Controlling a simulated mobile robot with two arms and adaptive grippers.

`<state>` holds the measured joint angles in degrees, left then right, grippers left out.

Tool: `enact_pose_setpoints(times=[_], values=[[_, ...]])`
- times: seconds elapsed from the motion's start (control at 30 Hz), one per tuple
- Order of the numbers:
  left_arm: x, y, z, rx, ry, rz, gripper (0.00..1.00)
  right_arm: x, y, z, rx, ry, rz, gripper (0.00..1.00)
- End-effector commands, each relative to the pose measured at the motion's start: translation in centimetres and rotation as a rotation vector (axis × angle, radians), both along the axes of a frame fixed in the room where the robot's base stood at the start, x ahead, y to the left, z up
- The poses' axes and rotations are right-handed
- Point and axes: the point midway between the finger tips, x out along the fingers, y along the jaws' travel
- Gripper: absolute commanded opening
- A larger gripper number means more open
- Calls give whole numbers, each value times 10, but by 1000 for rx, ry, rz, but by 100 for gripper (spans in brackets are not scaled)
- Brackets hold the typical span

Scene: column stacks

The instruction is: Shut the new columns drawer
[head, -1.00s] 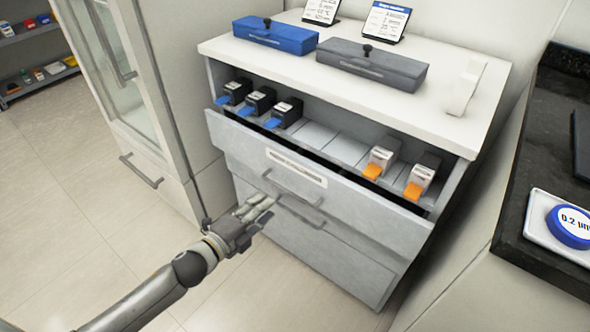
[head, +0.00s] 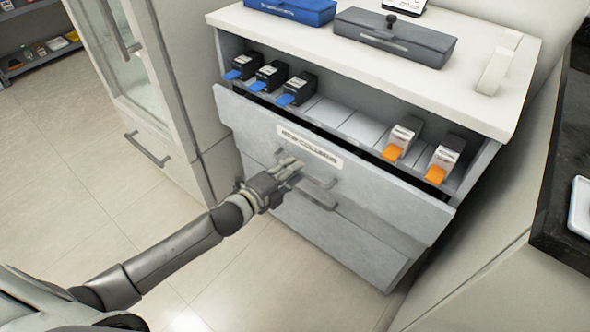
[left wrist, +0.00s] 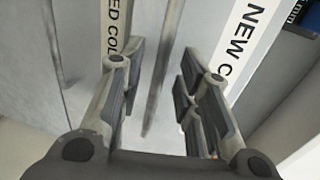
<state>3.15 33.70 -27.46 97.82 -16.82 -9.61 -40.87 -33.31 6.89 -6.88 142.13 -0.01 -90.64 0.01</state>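The new columns drawer (head: 385,200) is the upper grey drawer of the cabinet. Its front stands out from the cabinet, with a dark gap behind its top edge. Its white label (head: 310,147) reads "NEW COLUMNS", and part of that label shows in the left wrist view (left wrist: 243,45). My left gripper (head: 292,166) is at the drawer front, just below the label and beside the handle (head: 318,181), partly covering it. In the left wrist view its fingers (left wrist: 160,95) are apart. I cannot tell whether they touch the drawer. My right gripper is not in view.
A lower drawer (head: 350,235) sits beneath. Black boxes with blue tabs (head: 270,77) and white boxes with orange tabs (head: 402,138) stand in the open shelf above. A blue case and a grey case (head: 395,40) lie on top. A glass-door cabinet stands left, a dark counter right.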

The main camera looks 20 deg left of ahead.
Motion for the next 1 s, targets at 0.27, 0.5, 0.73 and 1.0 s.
enact_pose_setpoints(times=[0.27,0.5,0.73,1.0], values=[[18,-7,-4,2,-1,0,31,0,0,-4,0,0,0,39],[18,-7,-4,1,1,0,31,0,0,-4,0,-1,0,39],[18,-7,-4,1,1,0,8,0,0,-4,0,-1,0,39],[18,-7,-4,1,1,0,0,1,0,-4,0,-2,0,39]])
